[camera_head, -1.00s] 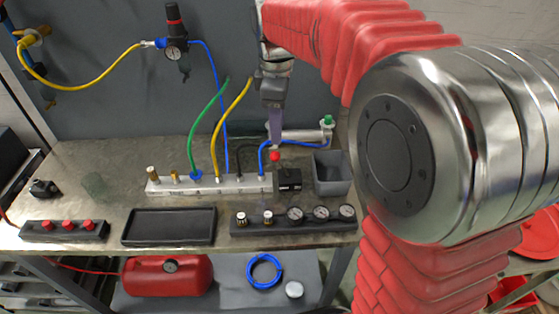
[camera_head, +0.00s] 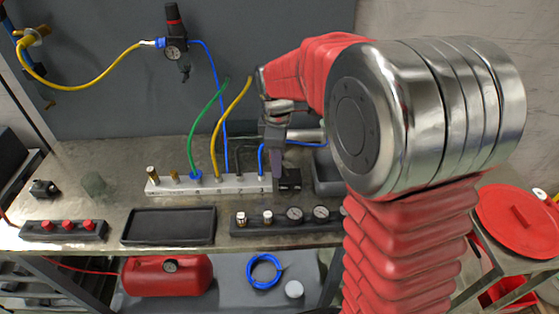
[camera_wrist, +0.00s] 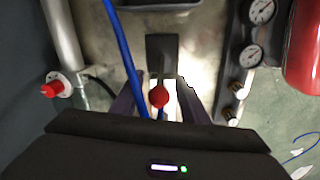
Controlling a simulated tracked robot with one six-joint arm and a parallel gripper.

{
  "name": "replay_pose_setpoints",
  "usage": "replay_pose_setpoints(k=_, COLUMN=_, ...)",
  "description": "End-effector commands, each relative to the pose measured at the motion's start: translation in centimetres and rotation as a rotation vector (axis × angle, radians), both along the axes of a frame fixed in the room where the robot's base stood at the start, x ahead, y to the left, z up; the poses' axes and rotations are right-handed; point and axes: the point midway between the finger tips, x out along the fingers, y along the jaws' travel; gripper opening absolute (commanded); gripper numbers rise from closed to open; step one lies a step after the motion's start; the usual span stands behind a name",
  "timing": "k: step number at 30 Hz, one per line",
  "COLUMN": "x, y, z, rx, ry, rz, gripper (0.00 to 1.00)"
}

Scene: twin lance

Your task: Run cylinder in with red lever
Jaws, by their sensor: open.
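The red lever shows as a round red knob (camera_wrist: 159,96) in the wrist view, between my two fingers; I cannot tell if they touch it. In the head view it is hidden behind my gripper (camera_head: 277,172), which is open and points down beside the black valve block (camera_head: 289,180). That block also shows in the wrist view (camera_wrist: 161,55), beyond the knob. The cylinder is a silver tube (camera_head: 306,136) lying behind the block, partly hidden by my arm. It shows at the upper left of the wrist view (camera_wrist: 62,32), with a red fitting (camera_wrist: 52,88) near its lower end.
A blue hose (camera_wrist: 123,48) runs close to my left finger in the wrist view. A white manifold (camera_head: 208,184) with hoses stands left of the block. A gauge strip (camera_head: 280,220) lies in front, and a grey bin (camera_head: 325,170) to the right. A black tray (camera_head: 168,226) is empty.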

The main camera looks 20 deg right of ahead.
Motion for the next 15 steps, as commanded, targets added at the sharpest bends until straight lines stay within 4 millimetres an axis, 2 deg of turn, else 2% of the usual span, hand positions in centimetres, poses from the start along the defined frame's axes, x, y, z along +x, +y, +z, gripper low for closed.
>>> replay_pose_setpoints(k=11, x=0.06, y=-0.01, z=-0.48, rx=0.0, ry=-0.001, rz=0.0, gripper=0.4)
replay_pose_setpoints(k=15, x=0.05, y=-0.01, z=-0.47, rx=0.0, ry=-0.001, rz=0.0, gripper=0.3)
